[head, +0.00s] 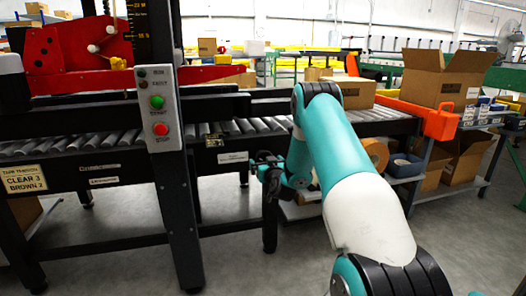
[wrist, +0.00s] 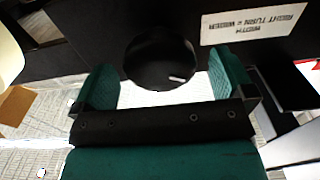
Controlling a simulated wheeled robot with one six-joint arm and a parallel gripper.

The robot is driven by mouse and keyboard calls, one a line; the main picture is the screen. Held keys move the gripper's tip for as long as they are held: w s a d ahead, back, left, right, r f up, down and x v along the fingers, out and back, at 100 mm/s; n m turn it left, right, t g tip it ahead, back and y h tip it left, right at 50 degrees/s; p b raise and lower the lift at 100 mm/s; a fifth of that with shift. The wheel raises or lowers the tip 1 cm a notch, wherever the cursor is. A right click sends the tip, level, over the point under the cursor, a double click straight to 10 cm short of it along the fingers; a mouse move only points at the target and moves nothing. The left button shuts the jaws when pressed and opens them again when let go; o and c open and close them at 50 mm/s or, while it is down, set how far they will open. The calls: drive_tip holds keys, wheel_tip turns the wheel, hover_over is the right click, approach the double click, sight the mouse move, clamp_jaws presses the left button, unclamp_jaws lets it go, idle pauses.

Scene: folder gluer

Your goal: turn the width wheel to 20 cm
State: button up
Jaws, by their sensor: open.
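The width wheel (wrist: 160,62) is a round black knob with a short white mark near its lower right rim, in the wrist view. A white label (wrist: 254,24) beside it shows upside down and reads about width and right turn. My gripper (wrist: 164,88) is open, with one green-padded finger on each side of the wheel's lower part. I cannot tell whether either pad touches the wheel. In the head view my gripper (head: 264,165) is at the machine's front frame, and the wheel is hidden there. No width scale reading is legible.
A post with a control box (head: 158,108) bearing green and red buttons stands left of my arm. The roller conveyor (head: 90,142) runs behind. At right are an orange guide (head: 418,115), an open carton (head: 446,78) and a shelf with a tape roll (head: 375,153).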

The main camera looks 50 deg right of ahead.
sight(263, 158)
drive_tip(key=shift+x, duration=2.15)
drive_tip(key=shift+s, duration=0.1)
drive_tip(key=c, duration=0.9)
